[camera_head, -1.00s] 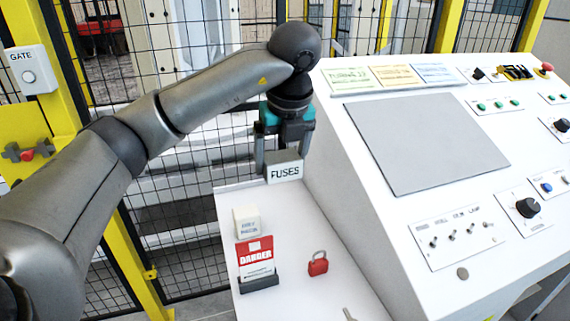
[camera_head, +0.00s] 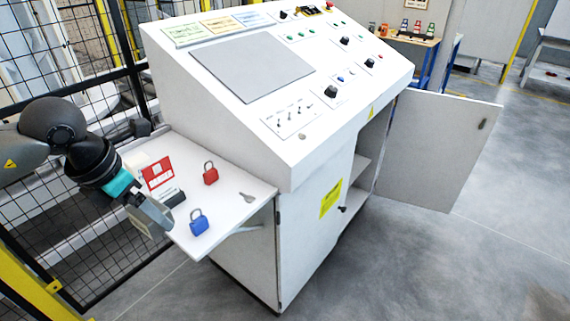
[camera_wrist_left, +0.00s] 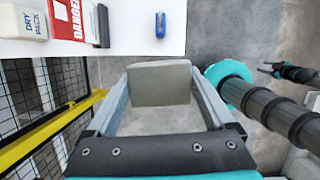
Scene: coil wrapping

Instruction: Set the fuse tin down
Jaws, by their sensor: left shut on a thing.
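The fuse tin, a pale grey-beige block, is held between my left gripper's fingers; the tin shows clearly in the left wrist view (camera_wrist_left: 160,84). My left gripper (camera_head: 150,216) is shut on it, beyond the left front edge of the white side shelf (camera_head: 228,215). In the wrist view the tin hangs clear of the shelf, with grey floor beneath it. In the head view the tin is mostly hidden by the fingers.
On the shelf stand a red danger sign (camera_head: 157,172), a red padlock (camera_head: 210,173), a blue padlock (camera_head: 199,222) and a key (camera_head: 246,197). A dry pack block (camera_wrist_left: 24,22) sits beside the sign. The sloped console (camera_head: 250,70) rises behind; its cabinet door (camera_head: 440,150) is open.

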